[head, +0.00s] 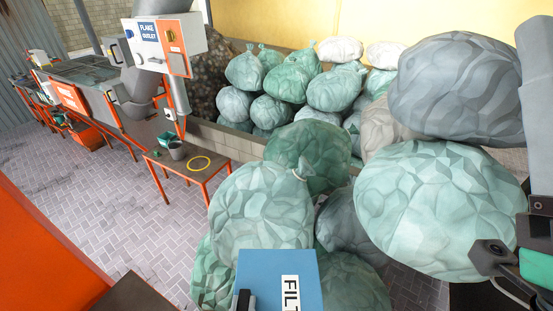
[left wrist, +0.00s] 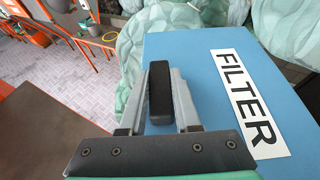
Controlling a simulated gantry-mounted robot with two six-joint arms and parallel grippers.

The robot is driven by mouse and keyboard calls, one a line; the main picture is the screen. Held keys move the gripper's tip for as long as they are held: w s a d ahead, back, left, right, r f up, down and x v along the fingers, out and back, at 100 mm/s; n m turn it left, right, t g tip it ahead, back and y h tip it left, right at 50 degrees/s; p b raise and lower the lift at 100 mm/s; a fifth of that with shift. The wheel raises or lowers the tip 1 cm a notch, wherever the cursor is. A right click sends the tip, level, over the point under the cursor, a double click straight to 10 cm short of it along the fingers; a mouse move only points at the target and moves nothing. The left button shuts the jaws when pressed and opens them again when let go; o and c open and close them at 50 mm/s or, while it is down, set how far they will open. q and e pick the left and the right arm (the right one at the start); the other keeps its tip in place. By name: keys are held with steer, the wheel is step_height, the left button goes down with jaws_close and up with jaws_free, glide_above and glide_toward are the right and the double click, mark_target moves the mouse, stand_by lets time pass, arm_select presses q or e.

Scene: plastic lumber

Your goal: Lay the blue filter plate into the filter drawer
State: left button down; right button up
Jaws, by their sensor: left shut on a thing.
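The blue filter plate (head: 280,268) is at the bottom centre of the head view, cut off by the lower edge. Its white label reads "FILT" there and "FILTER" in the left wrist view, where the plate (left wrist: 190,55) fills much of the right side. My left gripper (head: 244,300) is at the plate's left part. In the left wrist view my left gripper (left wrist: 160,90) is shut on the plate's black handle (left wrist: 160,85). My right gripper (head: 490,252) shows only partly at the right edge; its fingers are unclear. I cannot make out the filter drawer in either view.
Large bags (head: 260,205) of green and grey material crowd the middle and right. An orange panel (head: 40,250) and a dark brown surface (head: 138,296) are at lower left. A small orange table (head: 215,172) with a yellow ring stands farther back. Paved floor is clear at left.

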arm_select(q)
step_height(320, 180, up, 6)
steer(key=shift+r, duration=0.25)
steer(key=shift+f, duration=3.3)
arm_select(e)
steer(key=o, duration=0.6)
